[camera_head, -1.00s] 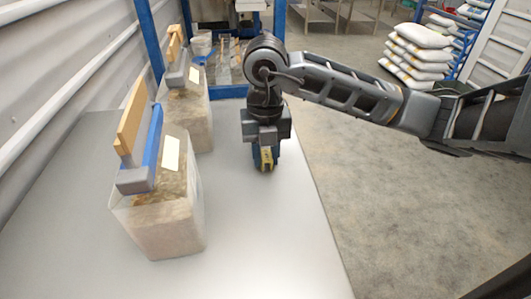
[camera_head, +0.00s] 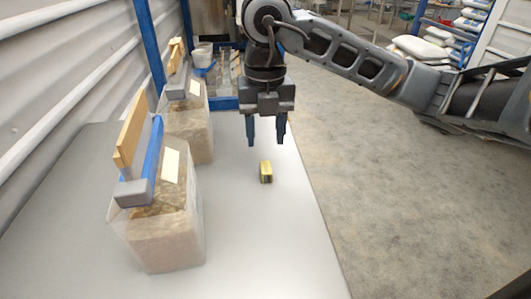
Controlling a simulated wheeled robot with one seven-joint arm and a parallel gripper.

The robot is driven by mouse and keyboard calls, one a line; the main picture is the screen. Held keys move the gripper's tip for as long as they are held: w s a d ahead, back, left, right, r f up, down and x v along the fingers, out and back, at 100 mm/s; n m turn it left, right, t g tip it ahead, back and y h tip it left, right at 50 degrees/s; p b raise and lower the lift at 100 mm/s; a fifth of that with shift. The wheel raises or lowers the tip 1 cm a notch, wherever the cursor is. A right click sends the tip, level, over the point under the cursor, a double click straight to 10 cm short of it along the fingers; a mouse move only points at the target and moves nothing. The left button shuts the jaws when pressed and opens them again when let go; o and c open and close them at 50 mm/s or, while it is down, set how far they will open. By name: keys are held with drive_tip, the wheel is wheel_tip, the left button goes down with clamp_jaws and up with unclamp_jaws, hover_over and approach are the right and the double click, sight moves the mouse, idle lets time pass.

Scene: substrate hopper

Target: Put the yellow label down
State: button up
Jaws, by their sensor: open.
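A small yellow and dark block (camera_head: 265,172), which I take to be the yellow label, rests on the pale tabletop (camera_head: 265,240) near its right edge. My gripper (camera_head: 267,141) is above and behind it, pointing down. Its two dark blue fingers are apart with nothing between them, and they do not touch the block. The block's underside is hidden.
A clear bag of brown substrate (camera_head: 165,240) stands at the front left, with a blue and grey clamp, a wooden strip and a pale label on top. A similar bag (camera_head: 198,135) stands behind it. Blue rack posts rise at the back. The table's front middle is clear.

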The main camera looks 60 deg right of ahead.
drive_tip(key=shift+r, duration=1.7)
